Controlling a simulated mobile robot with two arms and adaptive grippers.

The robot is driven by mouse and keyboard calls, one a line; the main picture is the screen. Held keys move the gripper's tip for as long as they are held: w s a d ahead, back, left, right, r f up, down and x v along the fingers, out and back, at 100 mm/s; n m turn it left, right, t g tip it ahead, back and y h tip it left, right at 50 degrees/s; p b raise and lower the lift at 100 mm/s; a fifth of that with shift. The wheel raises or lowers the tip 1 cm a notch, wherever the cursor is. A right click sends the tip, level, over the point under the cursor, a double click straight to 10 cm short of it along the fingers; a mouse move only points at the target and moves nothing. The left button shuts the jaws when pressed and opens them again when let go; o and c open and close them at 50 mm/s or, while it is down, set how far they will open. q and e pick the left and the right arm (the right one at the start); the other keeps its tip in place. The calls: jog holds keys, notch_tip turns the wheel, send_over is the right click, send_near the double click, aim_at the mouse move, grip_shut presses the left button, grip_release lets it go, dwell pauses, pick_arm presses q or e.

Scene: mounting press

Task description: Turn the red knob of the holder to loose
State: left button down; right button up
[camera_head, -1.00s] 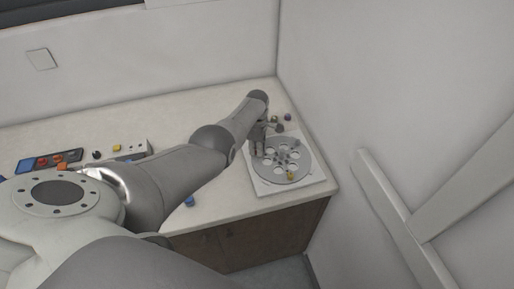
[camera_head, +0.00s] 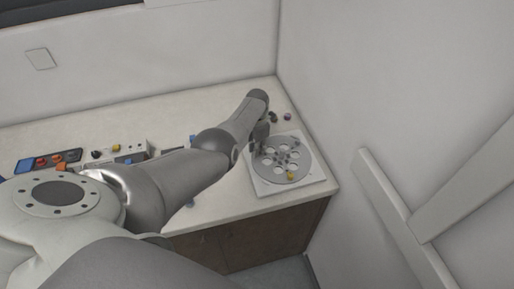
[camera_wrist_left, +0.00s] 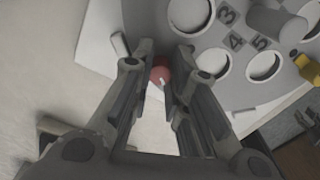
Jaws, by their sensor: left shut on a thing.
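The holder is a grey round disc (camera_head: 296,171) with several numbered holes, lying on a pale square plate (camera_head: 270,189) at the counter's right end. The wrist view shows part of the disc (camera_wrist_left: 236,85) close up. The red knob (camera_wrist_left: 161,73), with a white mark, sits by the disc's edge in the wrist view. My left gripper (camera_wrist_left: 162,70) is shut on the red knob, one finger on each side. In the head view my left gripper (camera_head: 260,140) is at the disc's left edge, and the knob is hidden. My right gripper is not in view.
Small dark pieces (camera_head: 287,117) lie behind the plate. A wall closes off the right side.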

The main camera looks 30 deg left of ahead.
pick_arm(q)
jog(key=shift+n, duration=0.9)
jog(key=c, duration=1.3)
grip_release()
jog(key=shift+c, duration=0.2)
jog(key=shift+w+r, duration=0.1)
jog(key=shift+r, duration=0.75)
notch_tip(320, 180, up, 10)
jog(key=shift+r, duration=0.15)
